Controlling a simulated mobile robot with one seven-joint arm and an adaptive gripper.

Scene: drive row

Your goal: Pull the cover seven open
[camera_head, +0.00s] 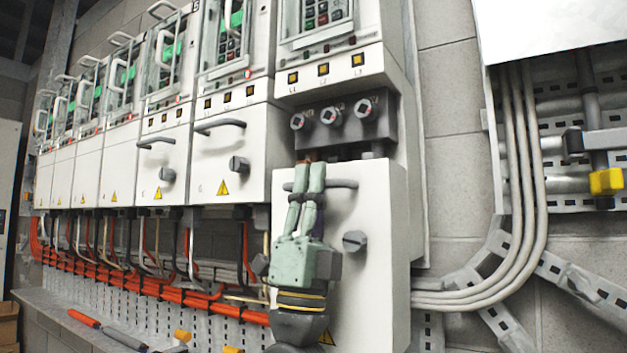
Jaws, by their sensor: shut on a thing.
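Cover seven (378,225) is the white front cover of the nearest, rightmost drive in the row. It sits lower than the neighbouring covers, and a dark block with three round terminals (333,116) shows above it. Its grey bar handle (342,184) is near its top edge, with a grey knob (355,241) below. My gripper (309,170), pale green, reaches up in front of the cover and is shut on the left part of the handle. The fingers hide that part of the handle, and the gripper body hides the cover's lower left.
More drives with shut white covers (226,160) stand in a row to the left. Orange cables (150,285) run below them above a ledge (85,325) with loose tools. Grey pipes (525,150) and a yellow-tipped fitting (606,181) are at the right.

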